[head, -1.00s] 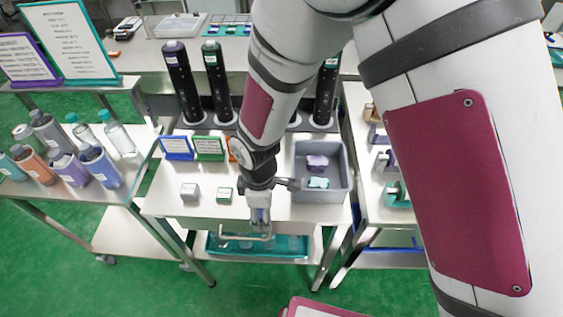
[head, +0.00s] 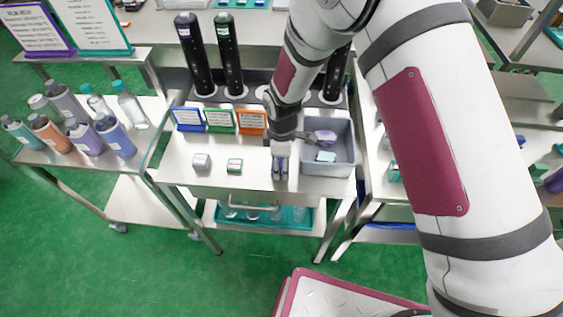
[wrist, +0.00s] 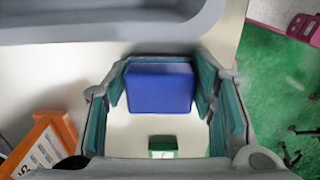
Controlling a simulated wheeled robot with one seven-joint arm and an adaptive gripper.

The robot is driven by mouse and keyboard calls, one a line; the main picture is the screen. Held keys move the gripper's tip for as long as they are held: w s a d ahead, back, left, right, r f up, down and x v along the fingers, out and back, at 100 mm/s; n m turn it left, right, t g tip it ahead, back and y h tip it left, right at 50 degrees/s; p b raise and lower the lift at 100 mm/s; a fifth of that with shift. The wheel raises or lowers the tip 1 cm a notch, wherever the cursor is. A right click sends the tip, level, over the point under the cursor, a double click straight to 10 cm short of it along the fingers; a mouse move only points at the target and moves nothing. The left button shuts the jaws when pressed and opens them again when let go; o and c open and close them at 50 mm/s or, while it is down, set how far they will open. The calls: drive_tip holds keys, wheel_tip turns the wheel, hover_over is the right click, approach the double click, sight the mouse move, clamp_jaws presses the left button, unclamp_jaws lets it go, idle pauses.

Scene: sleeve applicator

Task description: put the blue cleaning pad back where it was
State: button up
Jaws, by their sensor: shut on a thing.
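My gripper (head: 280,171) is over the worktable, just left of the grey bin. In the wrist view my gripper (wrist: 162,92) has its teal-padded fingers on both sides of the blue cleaning pad (wrist: 160,88) and is shut on it. The pad is a small blue block; in the head view it is mostly hidden between the fingers. I cannot tell whether it touches the tabletop. A grey block (head: 202,162) and a green block (head: 235,165) sit in a row on the table to the left; the green block also shows in the wrist view (wrist: 163,147).
The grey bin (head: 341,172) holds a purple piece (head: 325,137) and a teal piece (head: 326,156). Blue (head: 187,119), green (head: 219,120) and orange (head: 252,122) signs stand behind the blocks, before tall black dispensers (head: 230,60). A left cart holds several bottles (head: 85,139).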

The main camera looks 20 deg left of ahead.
drive_tip(key=shift+f, duration=0.15)
drive_tip(key=o, duration=1.2)
wheel_tip(320, 180, up, 12)
drive_tip(key=b, duration=0.2)
drive_tip(key=shift+r, duration=0.2)
